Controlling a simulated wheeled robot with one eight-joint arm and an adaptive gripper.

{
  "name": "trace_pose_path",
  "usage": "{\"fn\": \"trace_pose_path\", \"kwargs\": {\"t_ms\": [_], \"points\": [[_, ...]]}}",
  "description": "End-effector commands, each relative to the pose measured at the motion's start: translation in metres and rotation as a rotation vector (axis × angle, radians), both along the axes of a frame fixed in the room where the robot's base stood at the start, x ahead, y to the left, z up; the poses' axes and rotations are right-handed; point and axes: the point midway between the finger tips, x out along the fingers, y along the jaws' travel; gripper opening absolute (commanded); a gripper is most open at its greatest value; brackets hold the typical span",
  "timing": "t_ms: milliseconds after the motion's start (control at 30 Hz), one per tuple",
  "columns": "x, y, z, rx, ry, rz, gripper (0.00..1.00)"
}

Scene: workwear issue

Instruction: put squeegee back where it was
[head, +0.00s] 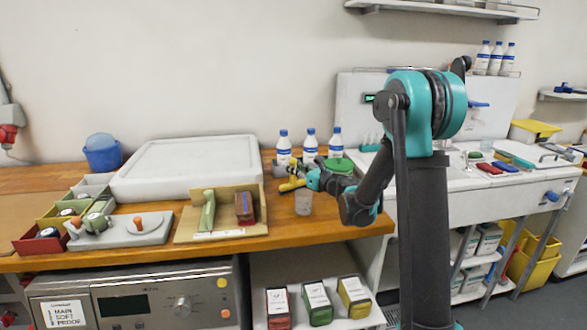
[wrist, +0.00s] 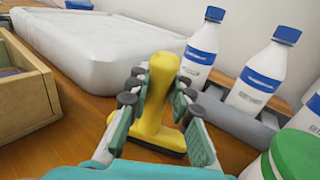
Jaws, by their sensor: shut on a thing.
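The squeegee (wrist: 158,85) has a yellow handle and a dark base, and stands roughly upright between my fingers in the wrist view. My gripper (wrist: 157,100) is shut on its handle.
Several white bottles with blue caps (head: 311,146) stand in a grey rack (wrist: 232,120) behind. A green-lidded tub (wrist: 290,155) is close at right. A clear cup (head: 303,203) stands near the front edge. A large white box (head: 185,165) lies to the left.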

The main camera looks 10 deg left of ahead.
Motion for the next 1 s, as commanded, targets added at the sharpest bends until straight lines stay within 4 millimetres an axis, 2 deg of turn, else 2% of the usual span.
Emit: {"fn": "trace_pose_path", "kwargs": {"t_ms": [67, 100, 233, 633, 767, 1000], "points": [[0.000, 0.000, -0.002, 0.000, 0.000, 0.000, 0.00], [0.000, 0.000, -0.002, 0.000, 0.000, 0.000, 0.25], [0.000, 0.000, -0.002, 0.000, 0.000, 0.000, 0.41], [-0.002, -0.002, 0.001, 0.000, 0.000, -0.001, 0.41], [-0.013, -0.017, 0.001, 0.000, 0.000, -0.003, 0.41], [-0.045, -0.056, 0.001, 0.000, 0.000, -0.003, 0.41]]}}
